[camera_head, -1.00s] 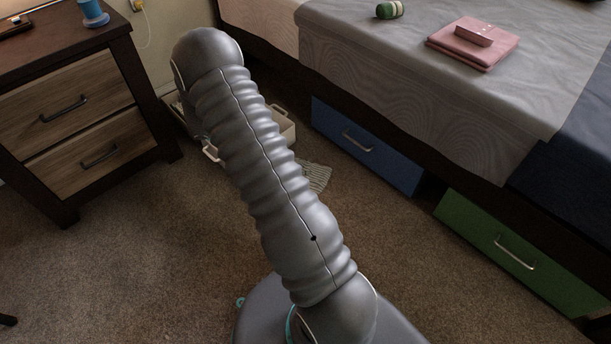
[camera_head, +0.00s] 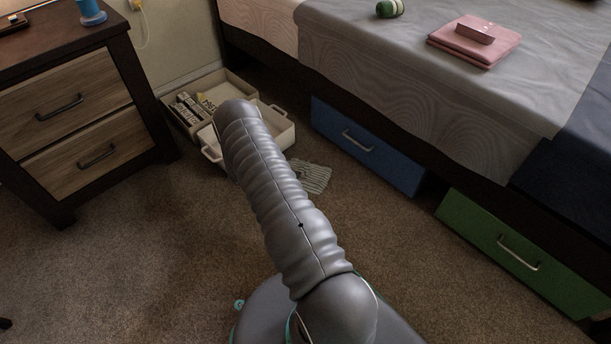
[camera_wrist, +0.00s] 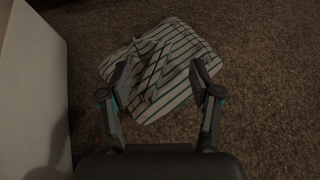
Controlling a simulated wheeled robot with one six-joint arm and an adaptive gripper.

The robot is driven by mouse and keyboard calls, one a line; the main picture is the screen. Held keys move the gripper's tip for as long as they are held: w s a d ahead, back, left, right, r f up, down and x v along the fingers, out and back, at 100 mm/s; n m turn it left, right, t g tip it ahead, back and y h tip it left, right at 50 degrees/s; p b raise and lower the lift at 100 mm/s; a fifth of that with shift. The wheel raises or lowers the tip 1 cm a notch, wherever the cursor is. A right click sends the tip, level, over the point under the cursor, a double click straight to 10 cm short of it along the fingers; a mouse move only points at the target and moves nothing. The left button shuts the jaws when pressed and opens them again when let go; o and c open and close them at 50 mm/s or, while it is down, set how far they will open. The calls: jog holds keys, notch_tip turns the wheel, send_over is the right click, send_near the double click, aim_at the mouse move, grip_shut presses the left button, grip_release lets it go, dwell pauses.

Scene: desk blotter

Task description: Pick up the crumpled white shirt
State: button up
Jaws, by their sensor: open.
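The shirt (camera_head: 312,177) is a crumpled white cloth with dark stripes, lying on the carpet beside the box in the head view. In the wrist view the shirt (camera_wrist: 180,45) lies ahead of my gripper (camera_wrist: 158,76). My gripper is open, with its two fingers spread and the striped cloth showing between and beyond the fingertips. Nothing is held. I cannot tell whether the fingertips touch the cloth. In the head view my gripper is hidden behind my arm.
A nightstand (camera_head: 75,110) stands left. The bed has blue (camera_head: 366,145) and green (camera_head: 520,250) drawers. Brown carpet (camera_head: 150,260) is open in front.

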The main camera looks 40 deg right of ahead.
aim_at(304, 170)
jog(key=shift+x, duration=1.1)
jog(key=shift+a+f+b+x, duration=0.1)
jog(key=shift+f+b+x, duration=0.1)
jog(key=shift+x, duration=1.1)
jog(key=shift+a+f+b+x, duration=0.15)
jog(key=shift+f+x, duration=0.05)
jog(key=shift+x, duration=1.1)
jog(key=shift+s, duration=0.1)
grip_shut()
